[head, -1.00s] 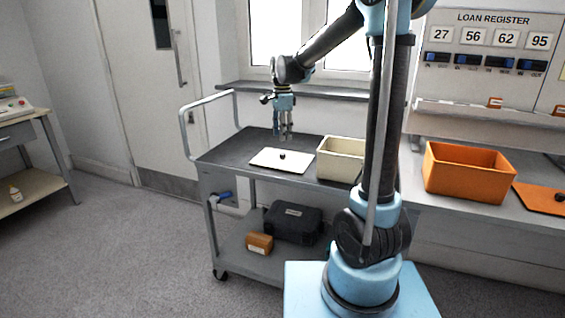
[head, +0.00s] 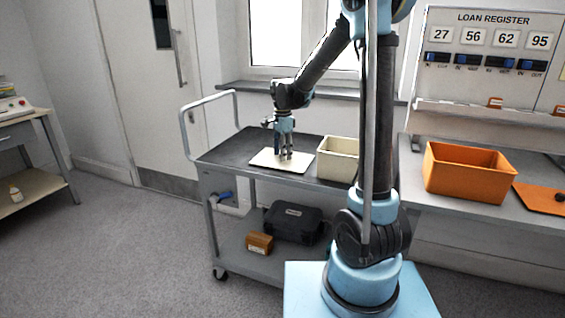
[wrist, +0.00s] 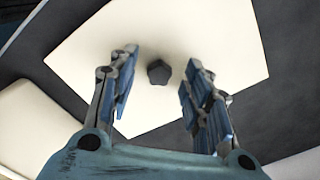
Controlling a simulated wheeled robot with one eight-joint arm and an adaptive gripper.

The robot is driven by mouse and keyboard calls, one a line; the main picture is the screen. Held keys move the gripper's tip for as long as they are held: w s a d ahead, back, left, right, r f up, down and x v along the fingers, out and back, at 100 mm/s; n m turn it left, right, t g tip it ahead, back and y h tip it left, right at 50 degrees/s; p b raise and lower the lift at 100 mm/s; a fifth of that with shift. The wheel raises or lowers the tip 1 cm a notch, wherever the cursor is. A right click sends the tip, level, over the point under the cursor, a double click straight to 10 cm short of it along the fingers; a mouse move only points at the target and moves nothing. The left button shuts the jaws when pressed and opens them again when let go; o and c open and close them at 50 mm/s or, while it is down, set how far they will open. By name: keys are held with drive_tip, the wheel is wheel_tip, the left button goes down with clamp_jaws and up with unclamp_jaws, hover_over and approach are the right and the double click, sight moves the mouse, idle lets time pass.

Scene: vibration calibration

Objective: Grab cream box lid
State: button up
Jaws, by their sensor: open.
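The cream box lid (head: 270,162) lies flat on the top shelf of the grey cart, left of the cream box (head: 338,160). In the wrist view the lid (wrist: 215,35) fills the middle, with its dark knob (wrist: 159,72) near the centre. My gripper (head: 283,155) is low over the lid, pointing down. In the wrist view my gripper (wrist: 157,80) is open, with one finger on each side of the knob and visible gaps to it. In the head view the fingers hide the knob.
The cart's top (head: 235,149) is clear left of the lid. The cream box stands close on the right. An orange box (head: 468,174) and orange lid (head: 543,199) are on the right bench. A black case (head: 293,222) and brown box (head: 259,243) sit on the lower shelf.

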clamp_jaws()
